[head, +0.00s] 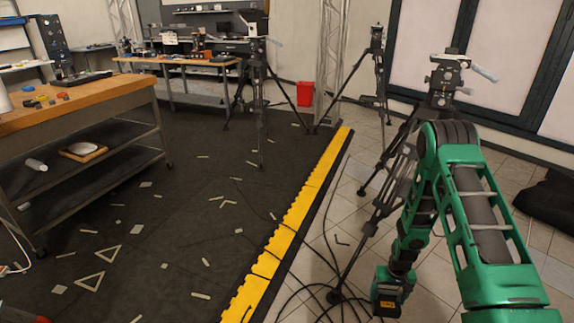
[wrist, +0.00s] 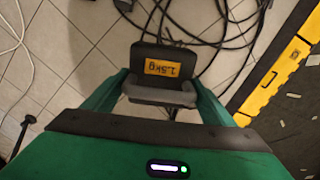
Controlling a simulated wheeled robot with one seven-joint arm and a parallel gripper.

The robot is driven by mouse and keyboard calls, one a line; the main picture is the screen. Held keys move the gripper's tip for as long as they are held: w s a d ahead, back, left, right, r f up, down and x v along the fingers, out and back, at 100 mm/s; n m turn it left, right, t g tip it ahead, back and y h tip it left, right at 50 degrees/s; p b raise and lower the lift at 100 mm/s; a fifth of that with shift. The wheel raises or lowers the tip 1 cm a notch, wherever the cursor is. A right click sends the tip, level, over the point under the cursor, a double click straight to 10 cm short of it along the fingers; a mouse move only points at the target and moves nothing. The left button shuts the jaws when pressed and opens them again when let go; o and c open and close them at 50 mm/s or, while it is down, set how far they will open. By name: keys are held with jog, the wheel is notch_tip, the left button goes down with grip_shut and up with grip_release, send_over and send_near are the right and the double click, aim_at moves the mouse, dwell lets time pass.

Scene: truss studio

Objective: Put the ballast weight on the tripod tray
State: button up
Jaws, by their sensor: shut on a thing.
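The ballast weight (wrist: 163,57) is a dark block with an orange label reading 1.5kg. My gripper (wrist: 161,84) is shut on it, with one green finger on each side. In the head view the weight (head: 387,302) hangs low from my gripper (head: 393,283), above the tiled floor. The nearest tripod (head: 447,76) is dark and stands behind my green arm. One of its legs runs down to the left and ends on the floor. I cannot make out a tray on it, as my arm covers part of the tripod.
Black cables (head: 322,285) lie loosely on the tiles, beside a yellow floor edge strip (head: 300,215). Other tripods (head: 258,85) stand further back, near a red bin (head: 305,93). A wood-topped workbench (head: 75,100) is at left. Flat scraps litter the dark mat (head: 190,225).

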jog(key=a+r+n, duration=0.1)
jog(key=a+r, duration=0.2)
jog(key=r, duration=1)
jog(key=w+a+r, duration=0.1)
jog(key=a+r, duration=0.3)
jog(key=r, duration=0.9)
jog(key=shift+n, duration=0.4)
jog(key=shift+a, duration=0.1)
